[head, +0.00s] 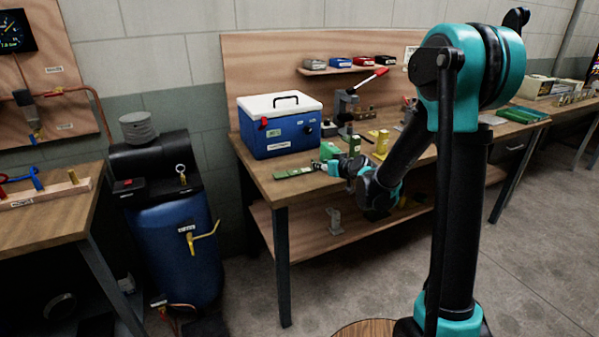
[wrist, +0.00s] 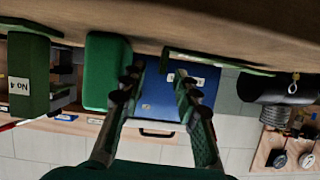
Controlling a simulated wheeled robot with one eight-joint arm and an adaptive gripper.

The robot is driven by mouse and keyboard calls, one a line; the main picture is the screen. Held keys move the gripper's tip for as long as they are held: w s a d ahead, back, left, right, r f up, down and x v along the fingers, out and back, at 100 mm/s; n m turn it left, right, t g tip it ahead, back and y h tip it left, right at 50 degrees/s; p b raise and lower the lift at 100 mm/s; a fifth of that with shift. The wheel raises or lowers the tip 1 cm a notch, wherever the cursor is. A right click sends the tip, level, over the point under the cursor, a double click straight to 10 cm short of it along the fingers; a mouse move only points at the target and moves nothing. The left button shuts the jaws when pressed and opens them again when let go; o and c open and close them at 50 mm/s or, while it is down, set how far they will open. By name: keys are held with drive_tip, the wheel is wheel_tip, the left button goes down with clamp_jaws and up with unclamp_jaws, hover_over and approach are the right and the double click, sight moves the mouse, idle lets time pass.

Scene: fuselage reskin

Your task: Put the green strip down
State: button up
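The green strip (head: 294,172) appears to lie flat on the workbench top, near its front left corner. In the wrist view the strip (wrist: 230,64) runs along the bench surface, just beyond the fingertips. My gripper (head: 323,165) is low over the bench at the strip's right end. In the wrist view its two fingers (wrist: 159,72) stand apart with a clear gap and nothing gripped between them. Whether a fingertip touches the strip, I cannot tell.
A blue cooler with a white lid (head: 281,127) stands behind the strip. A green block (head: 329,150) is close behind my gripper, and a block marked No 4 (wrist: 28,80) shows in the wrist view. A blue barrel (head: 178,245) stands left of the workbench (head: 262,183).

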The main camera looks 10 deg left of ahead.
sight(295, 169)
drive_tip(key=shift+a+r+x, duration=0.1)
drive_tip(key=shift+r+x, duration=0.05)
drive_tip(key=shift+x, duration=1.2)
drive_tip(key=shift+a+r+x, duration=0.1)
drive_tip(key=shift+r+x, duration=0.05)
drive_tip(key=shift+x, duration=1.2)
clamp_jaws()
